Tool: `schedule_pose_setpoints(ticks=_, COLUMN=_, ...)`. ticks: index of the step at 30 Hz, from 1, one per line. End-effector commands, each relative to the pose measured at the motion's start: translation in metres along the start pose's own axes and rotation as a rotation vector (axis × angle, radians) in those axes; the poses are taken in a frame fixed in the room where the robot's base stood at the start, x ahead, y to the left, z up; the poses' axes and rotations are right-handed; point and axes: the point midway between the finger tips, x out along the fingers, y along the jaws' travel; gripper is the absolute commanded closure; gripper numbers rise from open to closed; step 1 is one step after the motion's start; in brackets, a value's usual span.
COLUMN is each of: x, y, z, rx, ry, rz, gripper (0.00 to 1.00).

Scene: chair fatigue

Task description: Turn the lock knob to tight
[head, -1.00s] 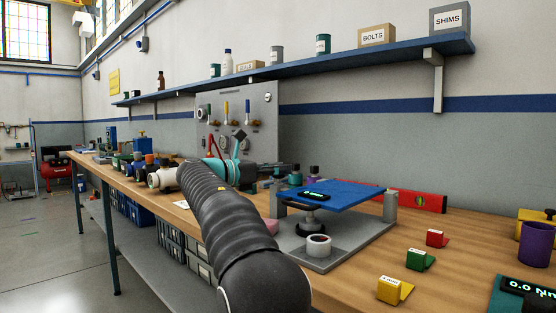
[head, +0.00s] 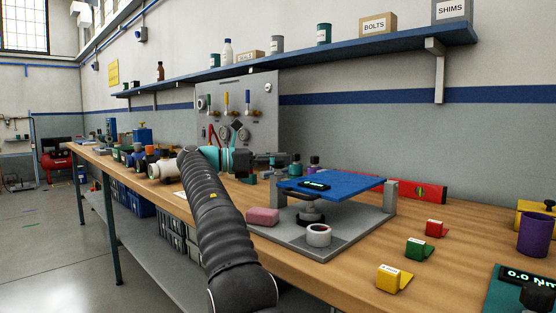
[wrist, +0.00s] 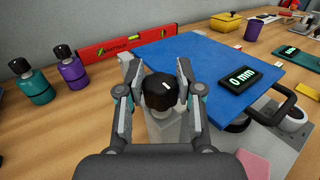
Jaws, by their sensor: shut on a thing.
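A black lock knob (wrist: 160,93) with a white mark on its top sits on a grey post beside the blue plate (wrist: 215,60). My gripper (wrist: 157,78) is shut on the knob, one finger on each side, in the wrist view. In the head view my gripper (head: 268,162) is at the left back corner of the blue plate (head: 335,189); the knob cannot be made out there. A small display (wrist: 241,80) on the plate reads 0 mm.
A pink block (head: 263,216) and a white ring (head: 319,235) lie on the grey base (head: 340,239). A red level (wrist: 135,41) and teal and purple bottles (wrist: 72,72) stand behind. Yellow, green and red wedges line the front right.

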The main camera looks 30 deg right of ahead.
Motion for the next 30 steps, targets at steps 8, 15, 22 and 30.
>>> schedule_pose_setpoints(ticks=8, x=0.0003, y=0.0, z=0.0, rx=-0.001, ry=-0.001, rz=-0.008, gripper=0.99)
schedule_pose_setpoints(ticks=15, x=0.0003, y=0.0, z=0.0002, rx=0.0, ry=-0.001, rz=-0.008, gripper=0.99)
schedule_pose_setpoints(ticks=22, x=0.0002, y=0.0, z=0.0002, rx=0.0, ry=-0.001, rz=-0.008, gripper=0.38)
schedule_pose_setpoints(ticks=30, x=0.0, y=-0.0001, z=0.0004, rx=0.0, ry=0.0, rz=-0.004, gripper=0.38)
